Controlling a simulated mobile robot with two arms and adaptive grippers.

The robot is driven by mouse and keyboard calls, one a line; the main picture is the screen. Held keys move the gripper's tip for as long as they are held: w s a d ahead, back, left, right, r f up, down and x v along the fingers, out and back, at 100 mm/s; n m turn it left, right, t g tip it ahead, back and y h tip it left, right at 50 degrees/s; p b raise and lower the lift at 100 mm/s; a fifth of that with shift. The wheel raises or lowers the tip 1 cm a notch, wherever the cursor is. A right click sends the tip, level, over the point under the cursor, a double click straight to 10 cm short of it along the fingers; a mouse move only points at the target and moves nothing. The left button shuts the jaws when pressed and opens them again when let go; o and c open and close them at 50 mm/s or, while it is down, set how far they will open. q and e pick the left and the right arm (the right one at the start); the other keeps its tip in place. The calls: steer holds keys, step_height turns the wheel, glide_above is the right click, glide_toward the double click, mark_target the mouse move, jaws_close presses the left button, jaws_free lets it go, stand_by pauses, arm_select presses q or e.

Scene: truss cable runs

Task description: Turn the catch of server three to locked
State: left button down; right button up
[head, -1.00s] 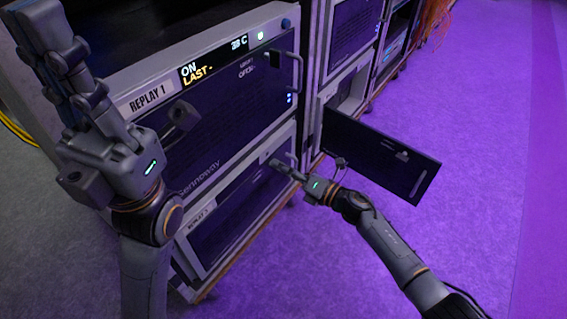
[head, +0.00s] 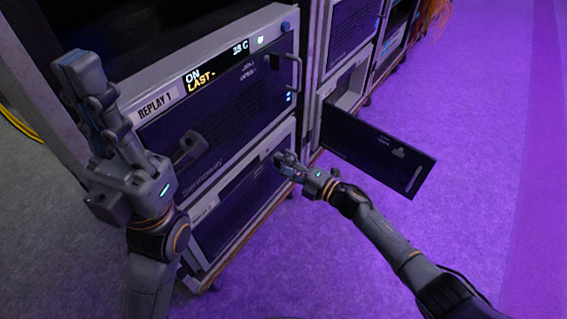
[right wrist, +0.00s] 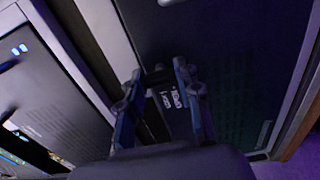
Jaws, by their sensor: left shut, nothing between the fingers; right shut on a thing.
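Server three (head: 238,208) is the lower dark-fronted unit in the head view, below the unit labelled Replay 1. Its own label (head: 204,212) is partly legible. My right gripper (head: 279,158) is at the upper right of its front. In the right wrist view the fingers (right wrist: 158,75) are shut on the small catch (right wrist: 157,69), next to white lettering (right wrist: 172,98) on the dark panel. The catch is mostly hidden in the head view, and I cannot tell its exact angle. My left gripper (head: 78,75) is shut and empty, raised at the left.
The Replay 1 unit (head: 225,105) sits above, with a lit display and a handle (head: 294,72) standing out. A dark door (head: 375,150) hangs open from the neighbouring rack, close to my right arm. The purple-lit floor (head: 480,130) at the right is clear.

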stand_by(0.4)
steer(key=o, duration=1.2)
steer(key=shift+c, duration=0.2)
steer(key=v, duration=1.2)
